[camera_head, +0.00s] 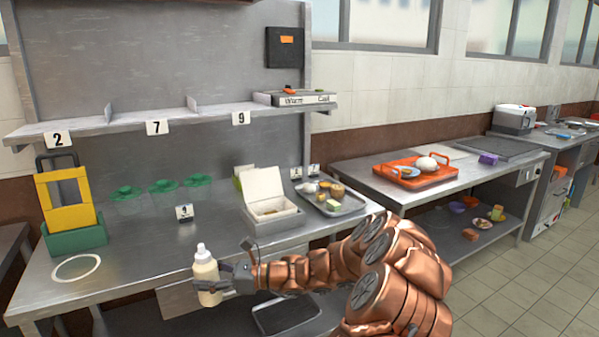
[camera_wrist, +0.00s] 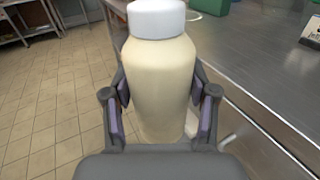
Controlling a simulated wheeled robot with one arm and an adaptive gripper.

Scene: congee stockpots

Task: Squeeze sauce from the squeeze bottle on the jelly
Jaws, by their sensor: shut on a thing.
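My gripper (camera_head: 222,284) is shut on the squeeze bottle (camera_head: 206,274), a cream-coloured bottle with a white cap and nozzle. It is held upright at the front edge of the steel table (camera_head: 130,270). I cannot make out the jelly for sure; several clear containers with green lids (camera_head: 163,187) stand at the back of the table.
A white ring (camera_head: 76,268) lies at the table's left, near a yellow and green stand (camera_head: 66,204). An open white box (camera_head: 265,190) and a grey tray (camera_head: 351,207) with small items stand at the right. A numbered shelf (camera_head: 180,121) runs above. The table's front middle is mostly clear.

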